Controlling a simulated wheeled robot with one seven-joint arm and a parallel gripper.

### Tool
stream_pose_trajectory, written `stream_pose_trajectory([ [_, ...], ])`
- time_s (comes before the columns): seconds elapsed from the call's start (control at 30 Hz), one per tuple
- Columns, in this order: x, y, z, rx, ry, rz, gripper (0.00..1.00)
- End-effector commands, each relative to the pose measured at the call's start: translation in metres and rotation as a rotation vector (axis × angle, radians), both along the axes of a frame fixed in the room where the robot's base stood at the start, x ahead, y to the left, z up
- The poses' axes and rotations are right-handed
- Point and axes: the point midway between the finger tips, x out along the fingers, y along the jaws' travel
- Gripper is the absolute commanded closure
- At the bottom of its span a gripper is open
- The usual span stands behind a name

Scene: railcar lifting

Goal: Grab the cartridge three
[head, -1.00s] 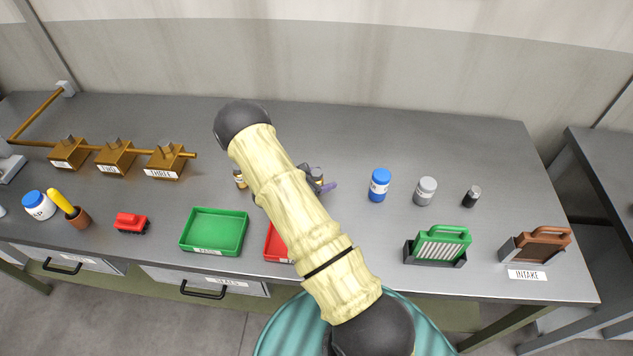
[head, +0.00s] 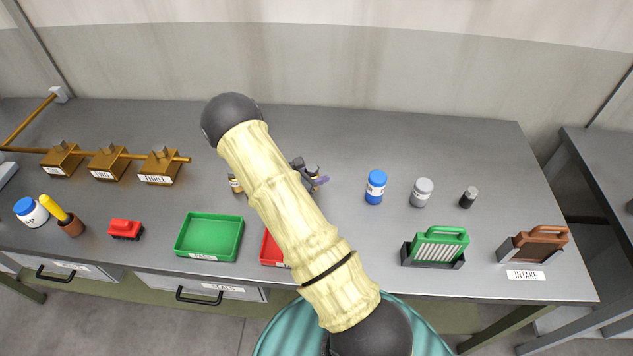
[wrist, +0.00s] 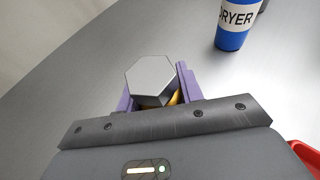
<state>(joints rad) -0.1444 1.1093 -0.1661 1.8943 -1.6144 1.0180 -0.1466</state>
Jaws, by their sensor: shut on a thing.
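A small cartridge with a grey hexagonal top (wrist: 150,78) stands between the purple fingers of my gripper (wrist: 155,98) in the wrist view. A bit of orange-yellow shows below its top. My gripper is shut on it. In the head view the held cartridge (head: 312,171) shows just right of my forearm, with a purple fingertip beside it. No number on it can be read, and I cannot tell whether it is clear of the bench. A second small cartridge-like piece (head: 236,185) stands left of my forearm, partly hidden.
A blue jar (head: 376,187), labelled DRYER in the wrist view (wrist: 232,27), a grey jar (head: 421,192) and a small dark cylinder (head: 468,197) stand to the right. A green tray (head: 209,238) and a partly hidden red tray (head: 270,250) lie in front. The back of the bench is clear.

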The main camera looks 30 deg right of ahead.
Motion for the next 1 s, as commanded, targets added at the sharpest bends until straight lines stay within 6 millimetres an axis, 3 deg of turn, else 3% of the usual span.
stream_pose_trajectory([
  [0.2,0.001,0.000,0.037,0.000,-0.005,0.000,0.97],
  [0.4,0.000,0.000,0.062,-0.001,-0.003,0.000,0.97],
  [1.0,0.000,-0.001,0.068,-0.001,-0.001,0.000,0.97],
])
